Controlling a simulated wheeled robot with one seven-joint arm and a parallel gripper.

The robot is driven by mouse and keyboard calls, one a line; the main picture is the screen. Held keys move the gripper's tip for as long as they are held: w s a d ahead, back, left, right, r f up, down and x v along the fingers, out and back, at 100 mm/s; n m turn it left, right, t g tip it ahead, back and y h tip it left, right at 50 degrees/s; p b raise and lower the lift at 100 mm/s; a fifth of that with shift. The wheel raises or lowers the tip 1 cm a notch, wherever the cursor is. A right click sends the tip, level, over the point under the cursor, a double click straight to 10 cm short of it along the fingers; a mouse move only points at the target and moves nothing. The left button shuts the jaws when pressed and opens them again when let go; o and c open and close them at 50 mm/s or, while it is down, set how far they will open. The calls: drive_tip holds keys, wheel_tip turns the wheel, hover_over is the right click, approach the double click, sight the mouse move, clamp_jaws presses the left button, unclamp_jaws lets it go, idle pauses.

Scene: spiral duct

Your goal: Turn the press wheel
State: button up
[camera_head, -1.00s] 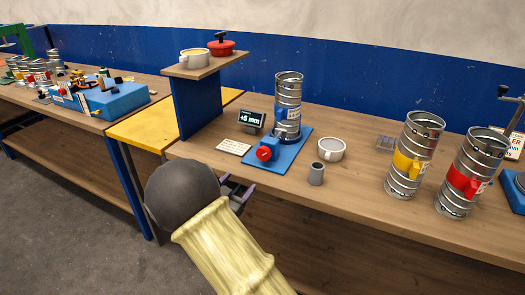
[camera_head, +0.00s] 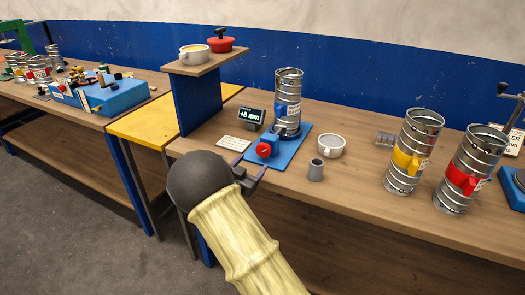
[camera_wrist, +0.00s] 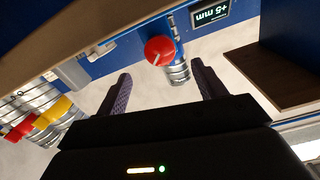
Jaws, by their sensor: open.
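The press wheel (camera_head: 263,150) is a small red knob with a pale line, on the front of a blue press base (camera_head: 290,150). A silver spiral duct with a blue band (camera_head: 288,105) stands upright on that base. My gripper (camera_head: 250,168) is open and empty, just in front of and below the wheel, apart from it. In the wrist view the red wheel (camera_wrist: 159,50) shows beyond the two spread fingers (camera_wrist: 160,88), between them and a little above their tips. A small display (camera_head: 251,117) beside the press reads +5 mm.
A white cup (camera_head: 331,146) and a grey cylinder (camera_head: 316,170) stand right of the press. Ducts with yellow (camera_head: 412,160) and red (camera_head: 470,175) bands stand farther right. A raised shelf (camera_head: 205,65) holding pots stands at left. A label card (camera_head: 234,143) lies left of the wheel.

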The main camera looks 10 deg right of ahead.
sight(262, 152)
drive_tip(key=x, duration=0.9)
drive_tip(key=shift+p, duration=0.35)
drive_tip(key=c, duration=1)
